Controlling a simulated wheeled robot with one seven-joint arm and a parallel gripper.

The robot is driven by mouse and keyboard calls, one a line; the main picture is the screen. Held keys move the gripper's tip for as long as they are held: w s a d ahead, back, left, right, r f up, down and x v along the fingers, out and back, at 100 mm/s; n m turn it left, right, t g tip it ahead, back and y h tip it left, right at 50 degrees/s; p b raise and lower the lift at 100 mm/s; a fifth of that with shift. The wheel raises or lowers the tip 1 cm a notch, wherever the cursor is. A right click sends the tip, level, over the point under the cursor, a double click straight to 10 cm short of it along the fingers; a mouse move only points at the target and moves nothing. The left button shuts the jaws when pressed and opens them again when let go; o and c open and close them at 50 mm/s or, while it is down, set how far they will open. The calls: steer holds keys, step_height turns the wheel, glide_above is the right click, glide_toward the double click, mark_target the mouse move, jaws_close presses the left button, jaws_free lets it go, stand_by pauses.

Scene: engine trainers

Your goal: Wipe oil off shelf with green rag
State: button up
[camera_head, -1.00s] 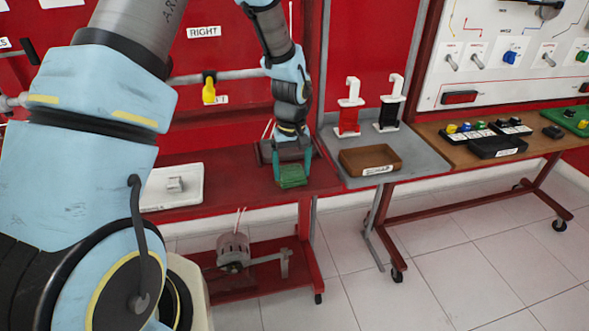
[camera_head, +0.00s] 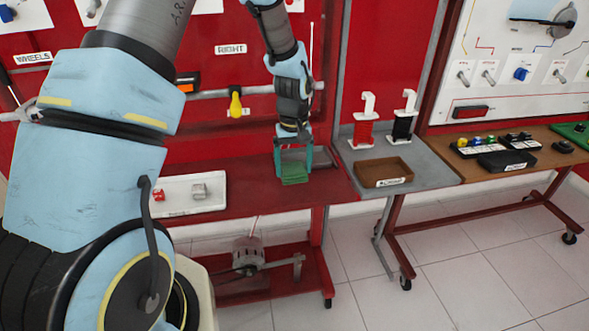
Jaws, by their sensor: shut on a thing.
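My gripper (camera_head: 293,162) is over the red shelf (camera_head: 245,192), pointing down, with its teal fingers on either side of the green rag (camera_head: 294,178). It is shut on the rag. The rag is a small folded green cloth at the fingertips, low over the shelf's right part. I cannot tell whether the rag touches the shelf. No oil shows clearly on the visible part of the shelf; the area behind the gripper and rag is partly hidden.
A white tray (camera_head: 182,208) with small parts sits on the shelf's left. To the right, a grey table (camera_head: 432,173) bears a brown bin (camera_head: 384,181) and red and black spools. A motor (camera_head: 249,253) sits on the lower shelf. My arm hides the left side.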

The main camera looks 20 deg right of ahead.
steer(key=shift+r+p, duration=0.85)
steer(key=shift+r, duration=0.6)
